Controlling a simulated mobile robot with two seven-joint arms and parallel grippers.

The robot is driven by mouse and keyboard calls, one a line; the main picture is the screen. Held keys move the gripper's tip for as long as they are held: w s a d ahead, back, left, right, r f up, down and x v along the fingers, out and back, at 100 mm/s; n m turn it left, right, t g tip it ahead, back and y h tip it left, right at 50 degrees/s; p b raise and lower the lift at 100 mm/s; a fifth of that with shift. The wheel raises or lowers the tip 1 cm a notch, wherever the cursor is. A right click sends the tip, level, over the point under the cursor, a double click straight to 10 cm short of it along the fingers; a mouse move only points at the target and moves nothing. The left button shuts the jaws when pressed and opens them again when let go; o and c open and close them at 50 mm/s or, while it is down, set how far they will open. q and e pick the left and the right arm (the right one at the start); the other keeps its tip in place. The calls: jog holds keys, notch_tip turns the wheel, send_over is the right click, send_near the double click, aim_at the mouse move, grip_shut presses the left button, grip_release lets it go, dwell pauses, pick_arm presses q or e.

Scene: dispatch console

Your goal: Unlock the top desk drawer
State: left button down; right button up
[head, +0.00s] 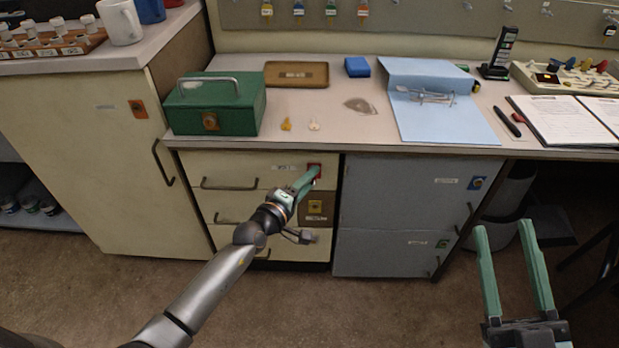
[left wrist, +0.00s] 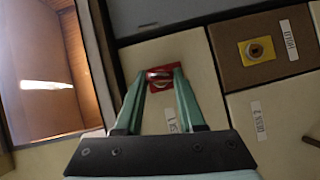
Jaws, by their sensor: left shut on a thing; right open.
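The top desk drawer (head: 222,167) is cream with a dark bar handle and looks closed. Its red lock plate (head: 318,166) is at the drawer's right end; it also shows in the left wrist view (left wrist: 155,88). My left gripper (head: 314,174) reaches this plate, its fingertips (left wrist: 160,76) shut on a small key-like thing (left wrist: 159,75) right at the lock. The fingers hide most of it, so I cannot tell how far it is in or how it is turned. My right gripper (head: 513,226) is open and empty, at the lower right, away from the desk.
On the desk are a green cash box (head: 215,105), an orange key (head: 286,124), a white key (head: 314,124), a brown tray (head: 297,86) and a blue folder (head: 460,125). Below the top drawer is a brown lock panel (head: 316,205). Grey cabinet doors (head: 390,190) stand to the right.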

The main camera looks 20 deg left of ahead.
pick_arm(q)
jog(key=shift+w+r+m+g+p, duration=0.1)
jog(key=shift+r+m+g+p, duration=0.2)
jog(key=shift+p, duration=1)
pick_arm(e)
notch_tip(320, 180, down, 14)
jog(key=w+d+m+g+h, duration=0.1)
jog(key=w+m+g+h, duration=0.1)
jog(key=m+g+h, duration=0.2)
jog(key=shift+w+f+g+h, duration=0.3)
jog(key=shift+g+h, duration=0.1)
jog(key=shift+g, duration=0.2)
pick_arm(q)
jog(key=shift+f, duration=0.1)
pick_arm(e)
jog(key=shift+d, duration=0.1)
